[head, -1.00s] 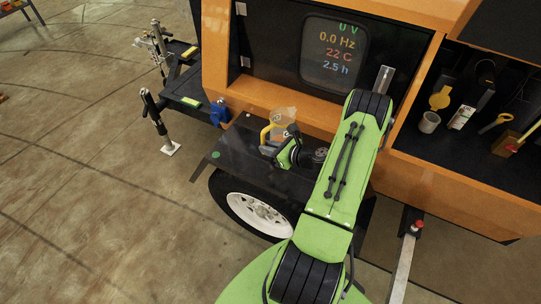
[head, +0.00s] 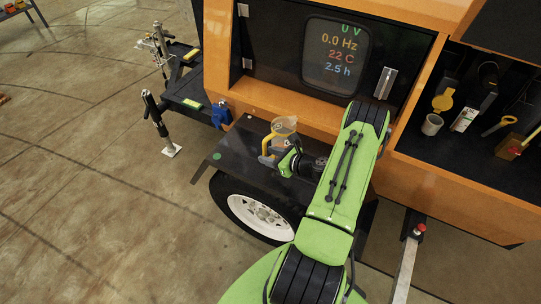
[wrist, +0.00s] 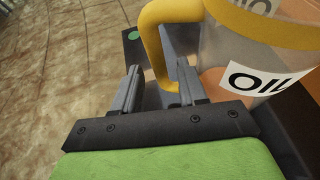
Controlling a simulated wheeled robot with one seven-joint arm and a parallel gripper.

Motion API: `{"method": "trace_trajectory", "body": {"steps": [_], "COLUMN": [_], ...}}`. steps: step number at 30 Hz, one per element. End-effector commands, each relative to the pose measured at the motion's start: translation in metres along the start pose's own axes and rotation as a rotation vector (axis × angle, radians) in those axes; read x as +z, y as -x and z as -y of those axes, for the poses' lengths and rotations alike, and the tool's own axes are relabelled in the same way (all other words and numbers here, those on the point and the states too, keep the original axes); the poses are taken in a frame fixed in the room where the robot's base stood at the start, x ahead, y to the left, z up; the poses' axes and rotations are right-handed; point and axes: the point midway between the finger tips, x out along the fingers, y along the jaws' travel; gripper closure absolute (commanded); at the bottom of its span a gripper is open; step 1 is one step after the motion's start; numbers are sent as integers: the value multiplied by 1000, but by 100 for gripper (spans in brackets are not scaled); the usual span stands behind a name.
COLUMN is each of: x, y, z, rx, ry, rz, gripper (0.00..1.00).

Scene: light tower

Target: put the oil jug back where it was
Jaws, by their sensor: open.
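The oil jug (head: 285,128) is a clear jug with a yellow handle and rim. It appears to stand upright on the dark fender (head: 232,165) above the wheel. In the wrist view the jug (wrist: 225,50) fills the upper right, with an "OIL" label and amber contents; its base is hidden. My gripper (head: 272,156) is at the handle side of the jug. In the wrist view my gripper (wrist: 160,88) is open, its two fingers apart with the lower part of the yellow handle (wrist: 153,45) between them.
The orange machine body with its screen (head: 337,55) rises right behind the jug. An open bay at the right holds a white cup (head: 432,124), a yellow funnel-like item (head: 443,102) and tools. A blue item (head: 221,114) hangs left of the fender.

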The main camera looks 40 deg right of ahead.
Motion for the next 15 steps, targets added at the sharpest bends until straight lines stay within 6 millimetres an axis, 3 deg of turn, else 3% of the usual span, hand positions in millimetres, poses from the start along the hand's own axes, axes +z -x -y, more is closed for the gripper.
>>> {"method": "trace_trajectory", "body": {"steps": [2, 12, 15], "x": [3, 4, 4], "y": [8, 96, 112], "z": [1, 1, 1], "rx": [-3, -6, -3], "ry": [-2, -3, 0], "rz": [-1, -1, 0], "gripper": [58, 58, 58]}}
